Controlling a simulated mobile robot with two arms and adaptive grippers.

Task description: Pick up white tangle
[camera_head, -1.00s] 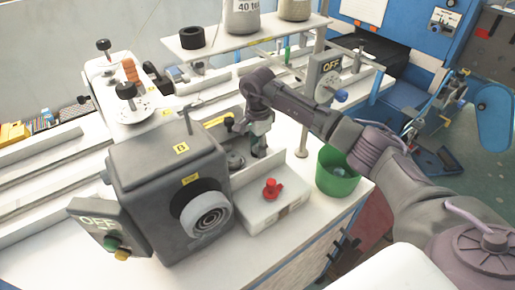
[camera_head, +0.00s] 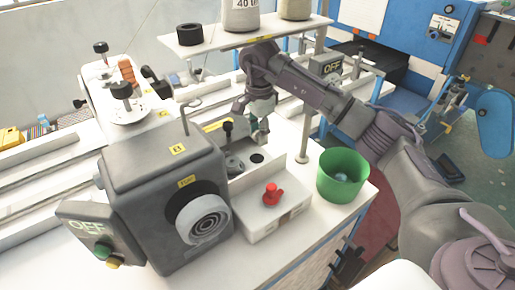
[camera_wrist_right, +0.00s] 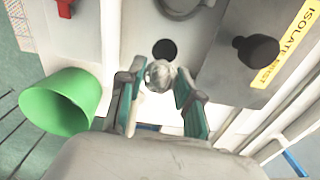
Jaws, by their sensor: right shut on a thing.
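My right gripper (camera_head: 262,112) is above the machine's white base, beside the grey machine block. In the right wrist view its fingers (camera_wrist_right: 160,82) are closed around a small whitish-grey clump, the white tangle (camera_wrist_right: 159,74). The tangle is held over the base, near a round dark hole (camera_wrist_right: 164,49). In the head view the fingers largely hide the tangle. My left gripper is not in view.
A green bucket (camera_head: 342,176) with something pale inside stands at the table's right corner. A red knob (camera_head: 271,194) sits on a white box. The grey machine (camera_head: 165,195) is to the left. A shelf (camera_head: 215,40) with spools is behind.

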